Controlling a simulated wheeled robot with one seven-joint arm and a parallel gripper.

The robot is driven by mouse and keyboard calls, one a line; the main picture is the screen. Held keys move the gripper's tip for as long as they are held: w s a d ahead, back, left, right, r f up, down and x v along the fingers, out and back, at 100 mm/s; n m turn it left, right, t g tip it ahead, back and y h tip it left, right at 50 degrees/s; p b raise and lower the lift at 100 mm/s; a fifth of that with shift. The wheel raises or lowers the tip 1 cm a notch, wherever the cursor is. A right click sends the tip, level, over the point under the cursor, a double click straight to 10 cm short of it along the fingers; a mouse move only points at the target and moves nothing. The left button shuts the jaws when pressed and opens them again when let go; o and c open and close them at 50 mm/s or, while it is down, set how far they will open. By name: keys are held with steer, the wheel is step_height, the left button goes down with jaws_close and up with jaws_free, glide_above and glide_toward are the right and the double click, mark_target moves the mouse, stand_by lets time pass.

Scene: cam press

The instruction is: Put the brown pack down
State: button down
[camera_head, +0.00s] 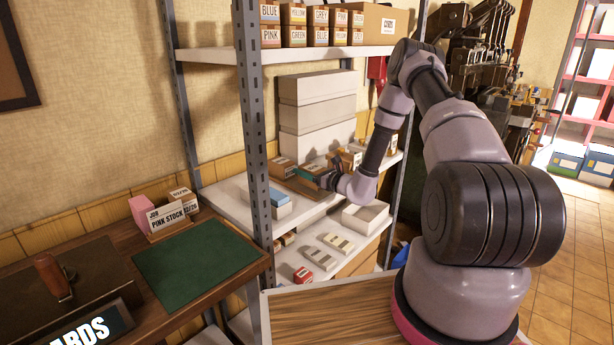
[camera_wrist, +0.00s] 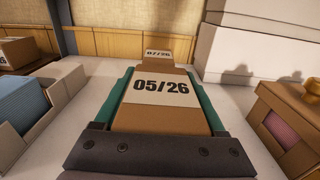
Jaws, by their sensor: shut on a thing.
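The brown pack (camera_wrist: 165,117) has a pale label reading "05/26". It lies between the green fingers of my gripper (camera_wrist: 163,75) in the wrist view, and the gripper is shut on it. In the head view my gripper (camera_head: 311,172) is over the middle shelf (camera_head: 227,200) of the rack. The pack is low over the shelf there; I cannot tell whether its underside touches it. A second brown pack (camera_wrist: 158,54), labelled "07/26", stands just beyond the held one.
A tray with a blue stack (camera_wrist: 22,100) is on the left in the wrist view, and a brown box with pink contents (camera_wrist: 290,125) on the right. Large pale boxes (camera_head: 317,110) stand behind. A rack post (camera_head: 256,130) rises at the front. Some bare shelf shows beside the pack.

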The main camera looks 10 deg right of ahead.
steer(key=shift+f, duration=0.95)
jaws_free()
steer(key=shift+f, duration=0.15)
